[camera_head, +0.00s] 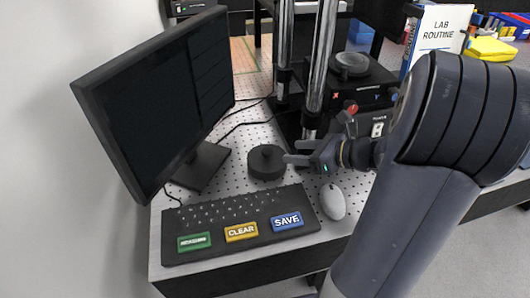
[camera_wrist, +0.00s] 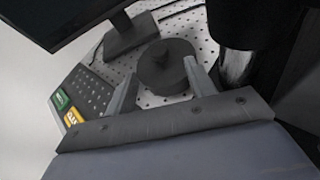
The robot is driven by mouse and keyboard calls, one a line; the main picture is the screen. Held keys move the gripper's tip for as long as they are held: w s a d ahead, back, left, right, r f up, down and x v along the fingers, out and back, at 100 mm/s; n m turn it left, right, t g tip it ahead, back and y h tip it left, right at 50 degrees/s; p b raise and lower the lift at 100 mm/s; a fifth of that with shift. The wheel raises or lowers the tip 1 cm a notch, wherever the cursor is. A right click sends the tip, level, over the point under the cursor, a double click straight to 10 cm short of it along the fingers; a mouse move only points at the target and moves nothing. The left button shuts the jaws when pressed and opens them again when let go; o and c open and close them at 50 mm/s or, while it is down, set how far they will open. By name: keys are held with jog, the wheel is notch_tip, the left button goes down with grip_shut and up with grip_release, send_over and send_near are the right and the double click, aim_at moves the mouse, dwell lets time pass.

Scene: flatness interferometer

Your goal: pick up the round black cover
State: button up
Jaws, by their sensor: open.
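The round black cover (camera_head: 266,162) is a dark disc with a small knob on top. It rests on the perforated white table between the monitor stand and my gripper. My gripper (camera_head: 290,159) is level with it, just to its right, and its fingers point left toward it. In the wrist view the cover (camera_wrist: 166,68) lies just beyond and partly between the open fingertips (camera_wrist: 160,72). The fingers look empty. I cannot tell whether either fingertip touches the cover.
A monitor (camera_head: 160,95) stands at left. A keyboard (camera_head: 235,222) with coloured keys and a grey mouse (camera_head: 332,201) lie in front. Chrome posts (camera_head: 319,70) rise behind my gripper. A black stage (camera_head: 365,85) and a lab routine binder (camera_head: 438,38) are at back right.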

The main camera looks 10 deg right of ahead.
aim_at(270, 151)
jog(key=x, duration=0.9)
jog(key=shift+w+a+f, duration=0.15)
jog(key=shift+a+f, duration=0.05)
jog(key=shift+a, duration=0.15)
jog(key=c, duration=1.1)
